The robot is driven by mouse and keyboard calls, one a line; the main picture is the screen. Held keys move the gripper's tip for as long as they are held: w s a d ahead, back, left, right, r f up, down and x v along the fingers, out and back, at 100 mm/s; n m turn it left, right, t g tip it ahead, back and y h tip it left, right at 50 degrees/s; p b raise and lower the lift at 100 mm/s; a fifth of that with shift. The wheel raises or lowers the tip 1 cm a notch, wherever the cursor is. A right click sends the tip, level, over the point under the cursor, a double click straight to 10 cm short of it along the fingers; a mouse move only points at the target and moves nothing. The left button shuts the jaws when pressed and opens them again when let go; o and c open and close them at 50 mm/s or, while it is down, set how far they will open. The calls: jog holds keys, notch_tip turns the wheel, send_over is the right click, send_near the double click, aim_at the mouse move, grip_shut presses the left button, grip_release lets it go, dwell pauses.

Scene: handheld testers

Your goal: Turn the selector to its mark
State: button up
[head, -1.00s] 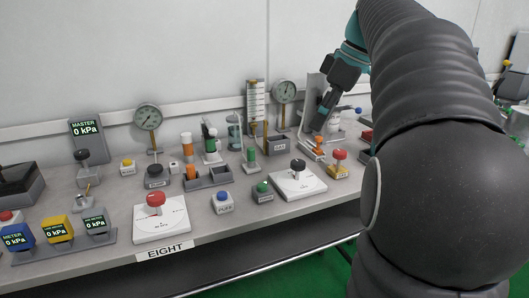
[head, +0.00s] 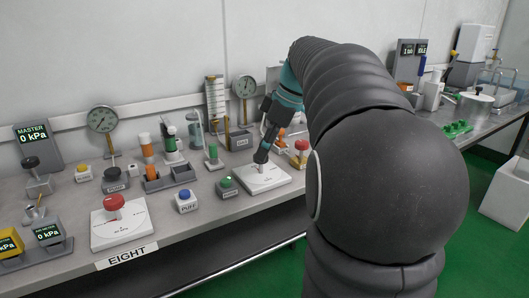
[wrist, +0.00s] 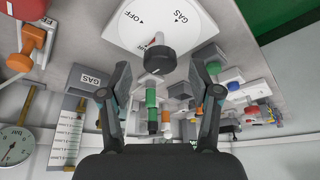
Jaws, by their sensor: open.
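The selector is a black knob (wrist: 160,60) on a white plate (wrist: 205,22) marked OFF and GAS, seen in the wrist view. A pale pointer and a bit of red show beside the knob, on the plate side. My gripper (wrist: 160,68) is open, with one finger on each side of the knob and gaps showing; I cannot tell whether it touches.
A second white plate (head: 135,232) with a red knob (head: 114,203) stands at the left, above the EIGHT label. A green button (head: 228,182) and a blue button (head: 184,196) sit left of the selector plate. A red-topped button (head: 301,147) is close on its right. Gauges and bottles stand behind.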

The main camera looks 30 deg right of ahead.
jog(key=shift+w+a+f, duration=0.15)
jog(key=shift+a+f, duration=0.05)
jog(key=shift+f, duration=0.45)
jog(key=c, duration=1.1)
jog(key=shift+c, duration=0.2)
